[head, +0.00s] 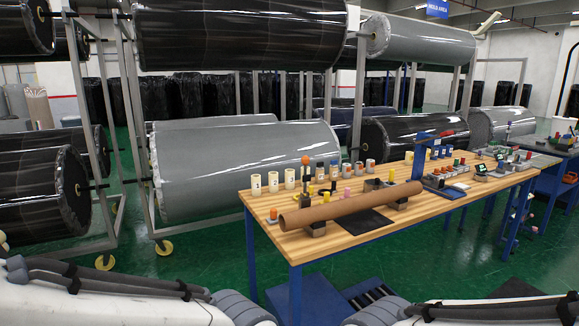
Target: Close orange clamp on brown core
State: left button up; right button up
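The brown core (350,206) is a long tube lying slantwise on the wooden workbench (330,238), resting on dark support blocks (316,229). An upright dark piece with an orange top (305,160) stands behind the core's left part. A small orange item (273,213) sits by the core's left end. I cannot tell which of these, if either, is the orange clamp, nor whether a clamp is on the core. Parts of both my arms show along the bottom edge, but neither gripper is in view.
Several cream cylinders (273,181) and small coloured parts line the bench's back edge. A black mat (366,221) lies in front of the core. Large wrapped rolls (240,165) on racks stand behind. A blue step-like box (305,298) is on the green floor below the bench.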

aim_at(305, 159)
jog(key=k, duration=0.6)
jog(key=u, duration=0.4)
jog(key=i, duration=1.8)
jog(key=z, duration=0.6)
